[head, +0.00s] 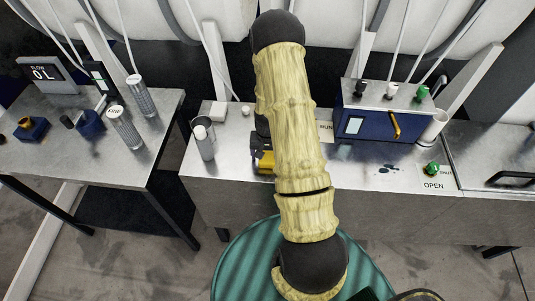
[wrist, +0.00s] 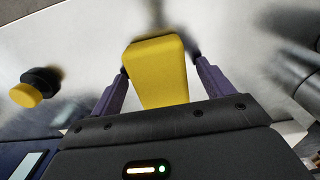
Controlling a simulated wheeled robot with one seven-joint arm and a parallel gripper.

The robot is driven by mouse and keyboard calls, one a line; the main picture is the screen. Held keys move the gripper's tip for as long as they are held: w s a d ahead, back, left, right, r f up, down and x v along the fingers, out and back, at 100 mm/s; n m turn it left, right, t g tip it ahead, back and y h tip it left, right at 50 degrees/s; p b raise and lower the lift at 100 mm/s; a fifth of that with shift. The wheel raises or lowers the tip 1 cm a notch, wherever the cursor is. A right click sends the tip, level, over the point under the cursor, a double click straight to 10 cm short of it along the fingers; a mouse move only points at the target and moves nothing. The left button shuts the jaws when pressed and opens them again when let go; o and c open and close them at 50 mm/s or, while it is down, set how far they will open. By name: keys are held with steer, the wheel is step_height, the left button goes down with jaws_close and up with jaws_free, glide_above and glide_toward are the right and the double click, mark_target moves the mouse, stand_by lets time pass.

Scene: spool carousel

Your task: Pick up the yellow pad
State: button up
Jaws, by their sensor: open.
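The yellow pad (wrist: 157,72) is a yellow block in the middle of the wrist view, between the two purple fingers of my gripper (wrist: 160,82). The fingers are open, one on each side of it; I cannot tell whether either touches it. In the head view the yellow pad (head: 264,161) shows as a small patch on the metal bench, left of my arm. My gripper (head: 258,155) is right at it there, partly hidden behind my arm.
A blue box (head: 383,112) with a yellow handle stands to the right. A side table (head: 100,165) holding canisters is at left.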

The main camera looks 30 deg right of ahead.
mark_target(267, 154)
stand_by(0.5)
steer(key=c, duration=1.1)
steer(key=shift+o, duration=0.2)
steer(key=shift+r, duration=0.1)
step_height(267, 154, up, 10)
steer(key=shift+f+b, duration=0.1)
steer(key=shift+b, duration=1.05)
steer(key=shift+o, duration=0.5)
